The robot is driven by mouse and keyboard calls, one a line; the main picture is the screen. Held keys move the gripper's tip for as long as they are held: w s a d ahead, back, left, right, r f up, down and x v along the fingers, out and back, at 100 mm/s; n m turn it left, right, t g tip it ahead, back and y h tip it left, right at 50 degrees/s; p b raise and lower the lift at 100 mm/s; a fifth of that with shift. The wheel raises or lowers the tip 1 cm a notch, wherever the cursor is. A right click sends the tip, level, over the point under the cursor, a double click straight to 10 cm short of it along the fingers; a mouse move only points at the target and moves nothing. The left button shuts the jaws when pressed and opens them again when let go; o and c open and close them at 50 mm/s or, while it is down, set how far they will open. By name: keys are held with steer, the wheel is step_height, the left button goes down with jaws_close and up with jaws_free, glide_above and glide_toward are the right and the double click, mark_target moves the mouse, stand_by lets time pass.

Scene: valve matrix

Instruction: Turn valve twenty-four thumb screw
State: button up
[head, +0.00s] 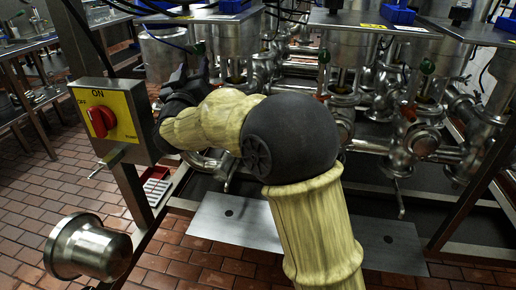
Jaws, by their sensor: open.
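My gripper (193,70) shows in the head view at the upper left of the arm, dark and partly hidden by my own wrist. Its two fingers point up and stand apart, with nothing seen between them. I cannot make out any valve number, so I cannot tell which is valve twenty-four. Its thumb screw cannot be singled out. My arm hides part of the lower pipework.
A yellow switch box (112,115) with a red knob (102,121) stands on a post left of my arm. A steel cup-shaped part (88,248) is at lower left. Several more valves (420,90) and pipes fill the right. Tiled floor (40,190) is open at left.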

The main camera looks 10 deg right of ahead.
steer(key=s+d+f+n+g+y+p, duration=0.1)
steer(key=s+d+f+g+y+p, duration=0.4)
steer(key=s+d+f+g+p, duration=0.4)
steer(key=s+d+f+g, duration=0.3)
steer(key=s+d+f, duration=0.2)
steer(key=f, duration=0.2)
steer(key=shift+d+f+g, duration=0.15)
steer(key=shift+d+g, duration=0.2)
steer(key=shift+g, duration=0.05)
stand_by(0.4)
steer(key=s+d+f+m+g+h, duration=0.1)
steer(key=s+d+f+g, duration=0.25)
steer(key=s, duration=0.45)
steer(key=s+d+f+m+g, duration=0.1)
steer(key=s+d+f+g, duration=0.25)
steer(key=s, duration=0.55)
step_height(320, 180, up, 30)
steer(key=p, duration=3)
steer(key=shift+w+d+t, duration=0.15)
steer(key=shift+d+t, duration=0.1)
steer(key=shift+t, duration=0.15)
